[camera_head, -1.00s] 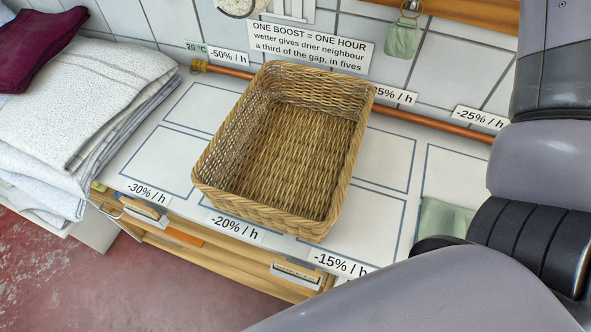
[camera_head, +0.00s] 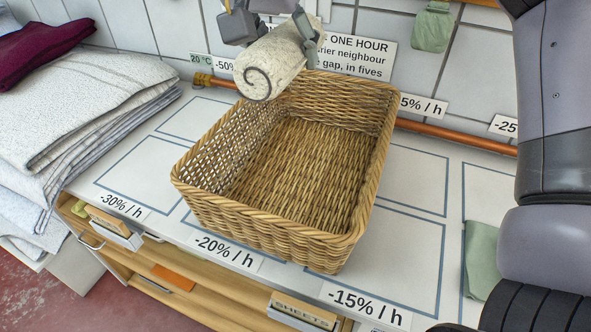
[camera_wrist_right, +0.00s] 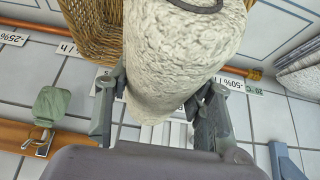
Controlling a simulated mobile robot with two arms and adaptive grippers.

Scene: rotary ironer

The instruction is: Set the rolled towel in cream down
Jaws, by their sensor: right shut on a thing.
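The rolled towel in cream (camera_head: 270,62) shows a dark spiral on its end. My right gripper (camera_head: 272,22) is shut on it and holds it up at the back left rim of the wicker basket, in front of the wall sign. In the right wrist view the towel (camera_wrist_right: 182,55) sits between the two fingers (camera_wrist_right: 160,108). The wicker basket (camera_head: 290,234) stands empty on the marked white worktop (camera_head: 410,235). It also shows behind the towel in the right wrist view (camera_wrist_right: 92,28). My left gripper is out of view.
A stack of folded white linen (camera_head: 80,100) with a maroon cloth (camera_head: 45,45) stands at the left. A green cloth (camera_head: 482,258) lies at the right, and another (camera_head: 432,28) hangs on the wall. A copper pipe (camera_head: 455,134) runs along the back. Outlined spaces beside the basket are bare.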

